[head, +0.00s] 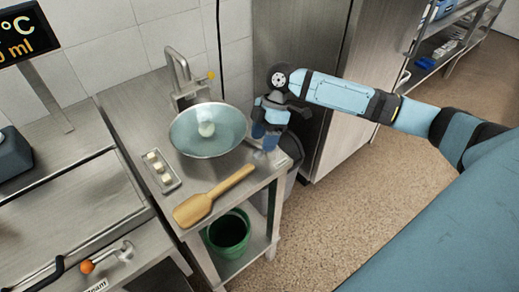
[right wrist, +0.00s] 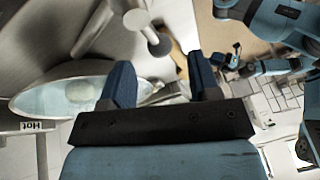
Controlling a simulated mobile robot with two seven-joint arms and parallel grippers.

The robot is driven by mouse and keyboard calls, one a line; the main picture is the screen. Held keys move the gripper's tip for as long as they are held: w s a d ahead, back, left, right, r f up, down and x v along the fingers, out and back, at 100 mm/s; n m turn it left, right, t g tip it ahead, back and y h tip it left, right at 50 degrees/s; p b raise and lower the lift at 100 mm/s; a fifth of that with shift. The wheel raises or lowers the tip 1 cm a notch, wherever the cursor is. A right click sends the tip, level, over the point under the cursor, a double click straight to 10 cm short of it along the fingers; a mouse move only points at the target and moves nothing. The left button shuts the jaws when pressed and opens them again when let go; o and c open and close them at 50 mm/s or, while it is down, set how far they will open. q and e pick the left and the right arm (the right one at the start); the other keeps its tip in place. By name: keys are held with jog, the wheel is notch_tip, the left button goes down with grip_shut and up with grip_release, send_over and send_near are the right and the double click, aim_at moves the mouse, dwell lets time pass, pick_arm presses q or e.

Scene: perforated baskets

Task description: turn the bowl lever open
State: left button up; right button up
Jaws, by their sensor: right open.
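A round metal bowl (head: 208,131) with pale blue water and a whitish round thing in it is set in the steel counter. My right gripper (head: 264,142) points down just right of the bowl's rim, fingers apart. In the right wrist view, its two blue fingers (right wrist: 164,85) stand either side of a thin grey metal piece, which may be the lever; I cannot tell whether they touch it. The bowl (right wrist: 75,92) lies left of the fingers there. Another blue arm with a small gripper (right wrist: 226,62), probably my left, shows far off; its jaws are unclear.
A tap (head: 180,75) with a yellow knob (head: 211,76) stands behind the bowl. A wooden paddle (head: 212,195) and a small tray (head: 161,172) lie on the counter. A green bucket (head: 228,232) stands on the shelf below. The floor to the right is clear.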

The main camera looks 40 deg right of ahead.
jog(key=shift+x, duration=2.05)
grip_shut()
